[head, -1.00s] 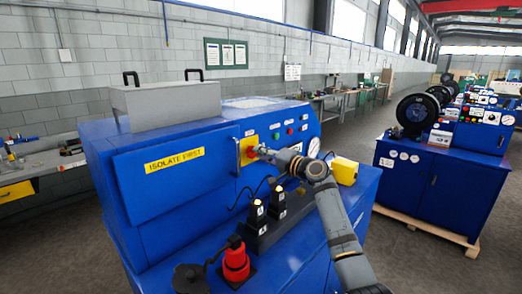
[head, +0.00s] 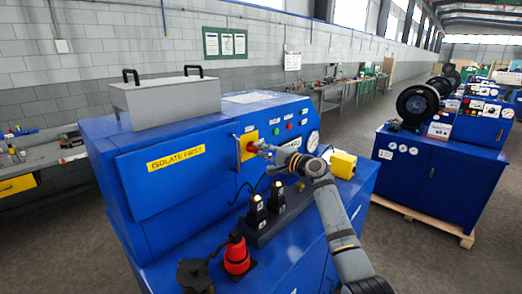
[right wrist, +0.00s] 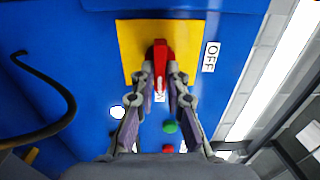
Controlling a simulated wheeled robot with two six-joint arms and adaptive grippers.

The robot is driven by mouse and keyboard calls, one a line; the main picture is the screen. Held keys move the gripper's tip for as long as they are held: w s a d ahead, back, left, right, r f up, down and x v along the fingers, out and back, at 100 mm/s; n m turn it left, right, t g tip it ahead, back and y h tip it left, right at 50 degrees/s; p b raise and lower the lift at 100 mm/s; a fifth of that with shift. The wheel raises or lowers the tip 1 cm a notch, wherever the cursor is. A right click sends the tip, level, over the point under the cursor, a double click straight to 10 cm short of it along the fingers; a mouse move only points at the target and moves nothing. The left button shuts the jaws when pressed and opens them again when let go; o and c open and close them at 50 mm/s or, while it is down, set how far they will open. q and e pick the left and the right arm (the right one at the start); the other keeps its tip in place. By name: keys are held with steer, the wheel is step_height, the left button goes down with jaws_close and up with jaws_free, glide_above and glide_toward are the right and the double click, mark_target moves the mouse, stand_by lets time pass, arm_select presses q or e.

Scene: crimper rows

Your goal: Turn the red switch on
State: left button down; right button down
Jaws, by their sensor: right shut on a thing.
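The red switch (head: 250,147) sits on a yellow plate (head: 241,156) on the front panel of the blue machine. In the right wrist view its red handle (right wrist: 160,55) lies lengthwise down the picture over the yellow plate (right wrist: 135,35). The OFF label (right wrist: 210,56) is to the right of the plate. The handle points away from it, toward a white label (right wrist: 158,97) partly hidden between my fingers. My right gripper (head: 260,149) is at the switch, and in the right wrist view its fingers (right wrist: 160,78) are shut on the handle's end. My left gripper is out of view.
Buttons and a gauge (head: 312,141) are right of the switch on the panel. A yellow box (head: 343,164), black connectors (head: 256,212) and a red plug (head: 237,257) stand on the lower ledge. A grey case (head: 167,101) is on top. A vertical handle (head: 238,155) is close left of the switch.

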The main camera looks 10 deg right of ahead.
steer(key=c, duration=1.4)
jaws_free()
steer(key=shift+o, duration=0.2)
steer(key=v, duration=1.2)
steer(key=shift+d+f, duration=0.1)
steer(key=shift+f, duration=0.05)
